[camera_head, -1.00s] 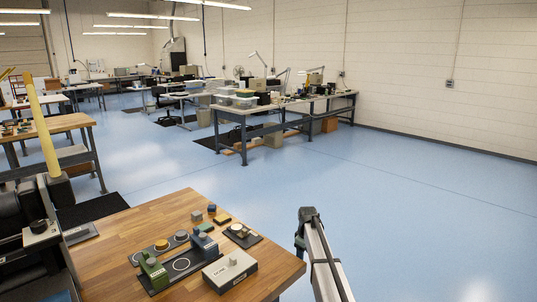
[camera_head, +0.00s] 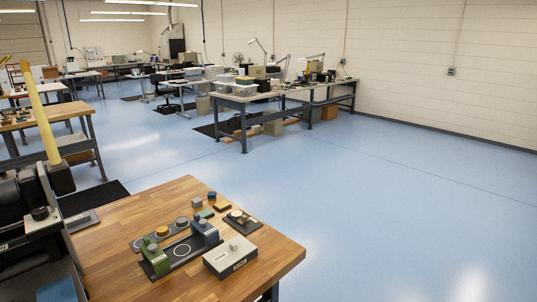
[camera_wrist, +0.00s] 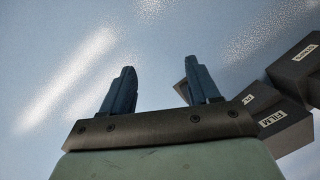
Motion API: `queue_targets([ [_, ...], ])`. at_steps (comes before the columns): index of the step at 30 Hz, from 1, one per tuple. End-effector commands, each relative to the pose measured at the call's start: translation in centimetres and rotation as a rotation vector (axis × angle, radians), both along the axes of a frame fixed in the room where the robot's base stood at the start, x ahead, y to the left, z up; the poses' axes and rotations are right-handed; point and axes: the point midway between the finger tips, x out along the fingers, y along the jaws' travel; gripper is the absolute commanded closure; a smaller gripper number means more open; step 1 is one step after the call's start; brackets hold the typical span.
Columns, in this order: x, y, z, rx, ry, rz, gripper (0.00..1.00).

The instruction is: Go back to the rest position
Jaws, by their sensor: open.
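My gripper (camera_wrist: 158,82) shows in the wrist view as two dark blue fingers set well apart on a dark bar. It is open, with nothing between the fingers. Blue floor with bright reflections lies behind them. My gripper does not show in the head view. The wooden bench (camera_head: 132,211) stands at the lower left of the head view. On it are a green press (camera_head: 154,256), a blue press (camera_head: 205,232) and a grey-white box with a button on top (camera_head: 230,257).
Small blocks and discs lie near the presses. Dark boxes (camera_wrist: 285,128), one labelled FILM, sit at the right of the wrist view, close to the right finger. A yellow post (camera_head: 43,115) rises at the left. The blue floor (camera_head: 390,200) right of the bench is clear.

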Motion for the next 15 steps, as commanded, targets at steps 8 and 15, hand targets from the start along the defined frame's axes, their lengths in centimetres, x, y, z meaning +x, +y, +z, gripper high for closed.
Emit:
queue_targets([
  [8,-13.1,1.3,-2.4,-0.041,0.141,-0.115,0.39],
  [15,-22.5,1.9,-2.8,-0.087,0.246,-0.204,0.39],
])
